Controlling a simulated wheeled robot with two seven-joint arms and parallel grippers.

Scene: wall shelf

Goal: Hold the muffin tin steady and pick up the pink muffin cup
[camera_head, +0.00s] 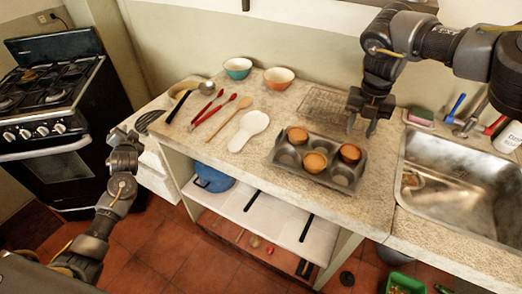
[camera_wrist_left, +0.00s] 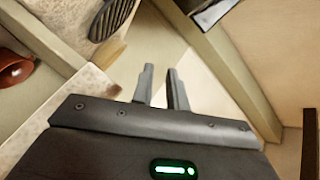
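The dark muffin tin (camera_head: 341,181) lies on the counter, right of centre in the head view. Three small cups stand in it: an orange-brown one (camera_head: 298,135) at the back left, a golden-orange one (camera_head: 314,162) in the middle and a redder one (camera_head: 350,153) on the right. None looks clearly pink. My right gripper (camera_head: 363,128) points down above the tin's back right corner, fingers apart and empty. My left gripper (camera_head: 126,136) is left of the counter, far from the tin. In the left wrist view its fingers (camera_wrist_left: 160,75) are apart with nothing between them.
A white spoon rest (camera_head: 249,130), red-handled utensils (camera_head: 207,109) and a wooden spoon lie left of the tin. A wire rack (camera_head: 322,108) lies behind it. Two bowls (camera_head: 238,68) stand at the back. The sink (camera_head: 455,190) is on the right, the stove (camera_head: 55,110) far left.

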